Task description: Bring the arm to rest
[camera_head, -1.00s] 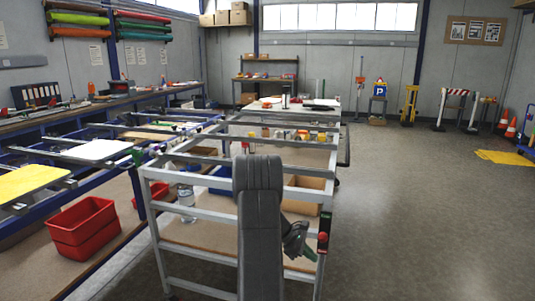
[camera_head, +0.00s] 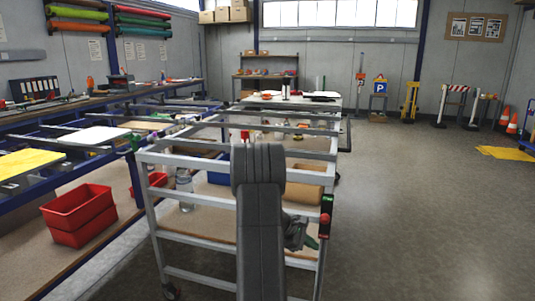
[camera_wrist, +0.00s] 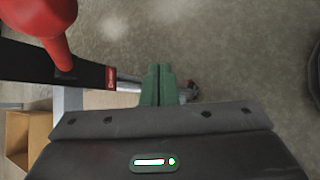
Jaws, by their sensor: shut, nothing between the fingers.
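My arm rises in the lower middle of the head view, in front of the grey metal frame cart (camera_head: 190,211). My gripper shows in the wrist view, its green fingers (camera_wrist: 158,86) shut together with nothing between them. In the head view the gripper is mostly hidden behind my arm, and only a bit of it shows low at the right of the arm. In the wrist view a red rounded thing (camera_wrist: 40,18) and a dark bar of the cart (camera_wrist: 60,65) are close at the left of the fingers. I cannot tell whether they touch my gripper.
Red bins (camera_head: 80,216) sit on the lower shelf of the left bench. A cardboard box (camera_head: 306,184) and bottles are on the cart. The grey floor (camera_head: 430,210) to the right is open. Signs, barriers and orange cones (camera_head: 512,123) stand along the far wall.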

